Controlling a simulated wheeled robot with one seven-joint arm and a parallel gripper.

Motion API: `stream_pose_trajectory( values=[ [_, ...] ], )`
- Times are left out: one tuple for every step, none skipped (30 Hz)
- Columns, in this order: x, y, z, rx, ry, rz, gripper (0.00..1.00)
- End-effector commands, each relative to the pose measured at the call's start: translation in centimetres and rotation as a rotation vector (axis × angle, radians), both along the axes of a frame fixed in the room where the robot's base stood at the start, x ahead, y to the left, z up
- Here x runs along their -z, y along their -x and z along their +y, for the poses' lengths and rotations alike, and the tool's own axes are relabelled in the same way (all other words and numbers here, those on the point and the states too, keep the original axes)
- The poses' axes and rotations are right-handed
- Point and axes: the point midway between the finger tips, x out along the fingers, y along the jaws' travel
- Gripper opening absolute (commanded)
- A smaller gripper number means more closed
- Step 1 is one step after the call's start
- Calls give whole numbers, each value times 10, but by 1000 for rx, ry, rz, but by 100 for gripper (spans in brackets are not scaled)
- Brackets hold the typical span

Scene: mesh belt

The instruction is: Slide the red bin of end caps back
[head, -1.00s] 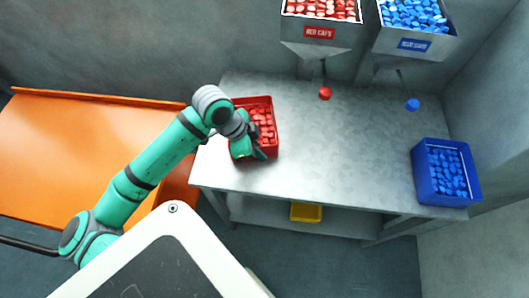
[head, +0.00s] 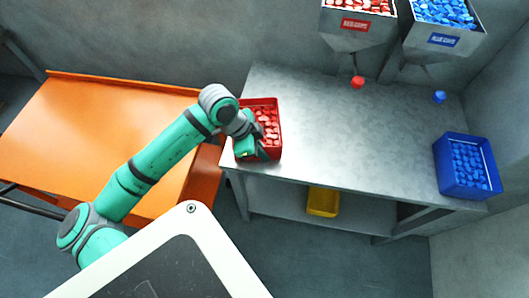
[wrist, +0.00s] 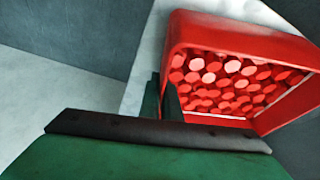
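The red bin (head: 275,155), full of red caps (head: 267,125), stands at the left front corner of the metal table, close to its edges. It also fills the upper right of the wrist view (wrist: 235,32), looking tilted there. My gripper (head: 256,152) is at the bin's front left part. In the wrist view its two narrow fingers (wrist: 161,103) are close together at the bin's near wall, which they appear to pinch. The lower ends of the fingers are partly hidden by the gripper body.
The metal table (head: 340,130) is clear between the red bin and the blue bin (head: 467,189) at right. Red and blue cap hoppers hang at the back wall. A yellow bin (head: 323,202) sits on the lower shelf. An orange surface (head: 110,130) lies left of the table.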

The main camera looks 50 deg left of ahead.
Motion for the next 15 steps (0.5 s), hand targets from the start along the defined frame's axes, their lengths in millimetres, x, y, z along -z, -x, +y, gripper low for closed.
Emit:
stream_pose_trajectory(
  values=[
    [0,1,1,-2,1,0,0],
    [0,1,2,-3,0,0,0],
    [0,1,2,-4,0,0,0],
    [0,2,3,-5,1,1,0],
    [0,2,3,-6,1,1,0],
    [0,2,3,-7,1,0,0],
    [0,3,4,-7,1,0,0],
    [0,3,4,-8,1,1,0],
    [0,3,4,-9,1,0,0],
    [0,3,4,-9,1,0,0],
    [0,3,5,-10,1,1,0],
    [0,4,5,-10,1,1,0],
    [0,4,5,-12,0,0,0],
    [0,4,5,-12,0,0,0],
    [0,4,5,-12,0,0,0]
  ],
)
